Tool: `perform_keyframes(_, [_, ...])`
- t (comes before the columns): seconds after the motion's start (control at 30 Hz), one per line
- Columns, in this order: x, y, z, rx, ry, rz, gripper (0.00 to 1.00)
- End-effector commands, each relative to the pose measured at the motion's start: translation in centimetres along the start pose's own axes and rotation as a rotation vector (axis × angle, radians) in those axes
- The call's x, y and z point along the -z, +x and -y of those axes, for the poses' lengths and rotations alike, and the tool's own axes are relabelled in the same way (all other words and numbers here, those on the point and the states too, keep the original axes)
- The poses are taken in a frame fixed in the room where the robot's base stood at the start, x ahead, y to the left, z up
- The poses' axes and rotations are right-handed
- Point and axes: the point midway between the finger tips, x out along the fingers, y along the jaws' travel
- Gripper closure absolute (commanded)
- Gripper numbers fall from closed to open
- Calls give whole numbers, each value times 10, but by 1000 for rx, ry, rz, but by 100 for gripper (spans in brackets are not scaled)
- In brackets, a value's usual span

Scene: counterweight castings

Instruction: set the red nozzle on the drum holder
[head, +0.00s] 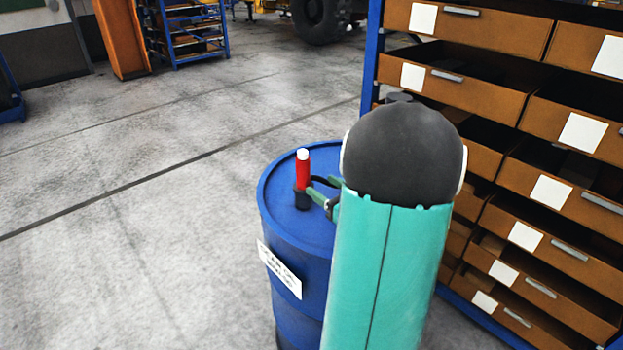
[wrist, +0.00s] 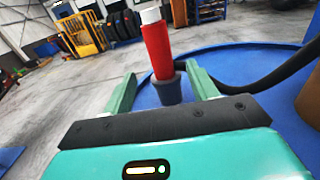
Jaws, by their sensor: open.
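The red nozzle (head: 303,172) has a white tip and stands upright in the dark holder (head: 303,199) on top of the blue drum (head: 285,240). In the wrist view the red nozzle (wrist: 158,50) rises from the dark cup-shaped holder (wrist: 168,90), beyond and between my finger tips. My gripper (head: 322,188) is open, with its green fingers close to the nozzle's lower part. In the wrist view my gripper (wrist: 160,85) has a finger on each side, with clear gaps to the nozzle. The drum's right part is hidden behind my arm in the head view.
An orange drawer rack (head: 490,160) with a blue frame stands right behind the drum, several drawers pulled open. A black hose (wrist: 275,78) curves over the drum top in the wrist view. The concrete floor (head: 130,220) to the left is clear.

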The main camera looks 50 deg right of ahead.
Motion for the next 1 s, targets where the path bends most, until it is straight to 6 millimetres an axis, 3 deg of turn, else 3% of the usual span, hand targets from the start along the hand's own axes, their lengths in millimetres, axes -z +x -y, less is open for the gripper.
perform_keyframes(0.1, [0,-25,1,3,0,1,42])
perform_keyframes(0.3, [0,-48,0,1,0,0,42])
perform_keyframes(1.0, [0,-51,0,0,-1,0,42])
